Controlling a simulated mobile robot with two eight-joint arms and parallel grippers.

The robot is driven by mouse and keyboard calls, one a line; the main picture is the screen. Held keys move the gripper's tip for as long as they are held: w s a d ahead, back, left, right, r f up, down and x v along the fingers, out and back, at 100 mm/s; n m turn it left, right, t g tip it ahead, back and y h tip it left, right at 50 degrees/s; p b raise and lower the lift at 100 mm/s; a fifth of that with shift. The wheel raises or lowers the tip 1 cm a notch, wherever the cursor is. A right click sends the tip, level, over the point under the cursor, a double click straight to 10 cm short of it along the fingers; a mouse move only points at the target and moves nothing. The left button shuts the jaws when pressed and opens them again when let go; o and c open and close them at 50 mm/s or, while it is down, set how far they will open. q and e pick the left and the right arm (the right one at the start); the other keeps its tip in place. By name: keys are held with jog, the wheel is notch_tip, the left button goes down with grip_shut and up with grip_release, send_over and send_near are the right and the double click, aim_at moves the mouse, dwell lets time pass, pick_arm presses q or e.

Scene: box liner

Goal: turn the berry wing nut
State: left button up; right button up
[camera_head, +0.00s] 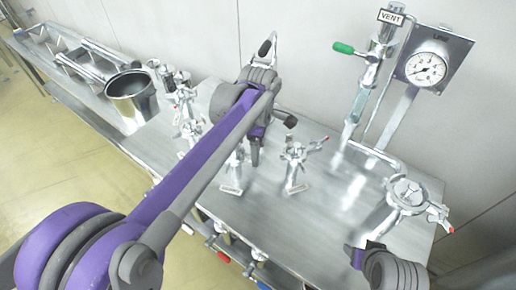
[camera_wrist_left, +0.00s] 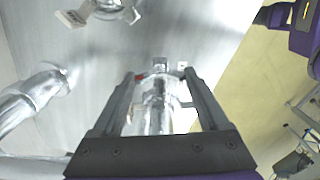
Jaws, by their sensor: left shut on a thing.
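In the head view my left gripper (camera_head: 255,152) points down among the metal clamp fittings at the middle of the steel table, and my own arm covers part of them. In the left wrist view its two fingers (camera_wrist_left: 160,76) stand on either side of a shiny upright metal fitting (camera_wrist_left: 158,112) and are shut on it. A small red patch, seemingly the berry wing nut (camera_wrist_left: 140,77), shows at the left fingertip; its wings are mostly hidden. Part of my right arm shows at the lower right of the head view; its fingers do not show.
Another clamp fitting (camera_head: 295,160) with a red-tipped handle stands just right of my left gripper. A round clamp (camera_head: 408,193) is at the right. A vent pipe (camera_head: 372,65) with a green handle and a gauge (camera_head: 427,68) rise behind. A steel pot (camera_head: 133,100) stands left.

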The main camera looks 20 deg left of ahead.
dwell(0.4)
pick_arm(q)
jog(key=o, duration=1.1)
jog(key=shift+r, duration=0.1)
notch_tip(320, 180, up, 11)
jog(key=shift+f+p, duration=0.15)
jog(key=shift+p, duration=0.2)
